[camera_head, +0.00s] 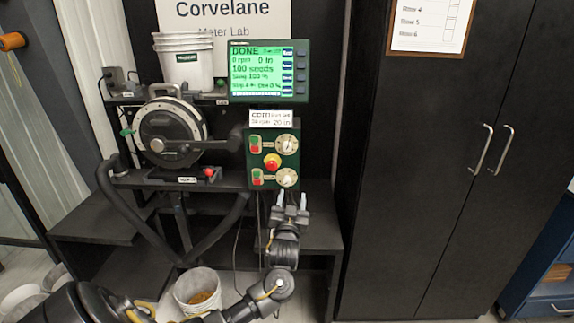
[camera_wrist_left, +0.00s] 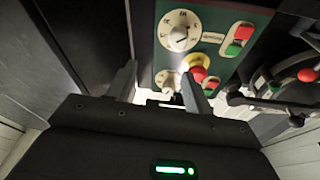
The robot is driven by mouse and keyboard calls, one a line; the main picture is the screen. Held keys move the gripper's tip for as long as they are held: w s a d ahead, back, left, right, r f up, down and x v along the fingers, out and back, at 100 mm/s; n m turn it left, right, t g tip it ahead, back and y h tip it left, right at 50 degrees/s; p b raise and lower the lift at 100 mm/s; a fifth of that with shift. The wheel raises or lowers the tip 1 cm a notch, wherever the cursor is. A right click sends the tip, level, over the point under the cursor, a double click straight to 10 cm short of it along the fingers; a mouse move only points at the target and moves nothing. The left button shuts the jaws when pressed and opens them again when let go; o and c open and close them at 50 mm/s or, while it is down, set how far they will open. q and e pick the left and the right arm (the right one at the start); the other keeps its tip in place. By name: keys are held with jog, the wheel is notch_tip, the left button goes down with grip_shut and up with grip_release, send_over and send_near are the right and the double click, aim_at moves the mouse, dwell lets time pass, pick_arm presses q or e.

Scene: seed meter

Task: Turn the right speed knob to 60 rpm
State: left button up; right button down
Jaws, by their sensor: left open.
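The green control panel (camera_head: 272,160) has two pale round knobs on its right side, an upper knob (camera_head: 287,144) and a lower knob (camera_head: 287,177). I cannot read which is the right speed knob or its scale marks. My left gripper (camera_head: 290,199) is open and empty, just below the lower knob and apart from it. In the left wrist view, its fingers (camera_wrist_left: 159,76) stand apart before the panel. One knob (camera_wrist_left: 179,30) shows large beyond them; the other (camera_wrist_left: 168,83) is partly hidden between them. My right gripper is not in view.
A red-and-yellow stop button (camera_head: 272,162) sits between the knobs, with green and red buttons on the left. The screen (camera_head: 268,71) reads DONE and 0 rpm. The seed meter (camera_head: 168,134) stands left, a bucket (camera_head: 198,289) below, a black cabinet (camera_head: 425,170) right.

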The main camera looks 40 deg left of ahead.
aim_at(287, 150)
pick_arm(q)
notch_tip(287, 150, up, 8)
jog(key=s+a+n+y, duration=0.1)
jog(key=s+n+y, duration=0.1)
jog(key=n+y, duration=0.1)
jog(key=shift+t, duration=0.3)
jog(key=x, duration=0.9)
jog(key=shift+w+a+r+p, duration=0.1)
jog(key=shift+w+a+p, duration=0.1)
jog(key=shift+w+p, duration=0.15)
jog(key=shift+w+a+r, duration=0.15)
jog(key=shift+w+a, duration=0.15)
jog(key=shift+w, duration=0.15)
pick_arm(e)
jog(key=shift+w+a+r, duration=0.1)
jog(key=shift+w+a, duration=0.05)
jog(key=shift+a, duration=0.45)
pick_arm(q)
jog(key=shift+h, duration=0.3)
jog(key=shift+c, duration=0.4)
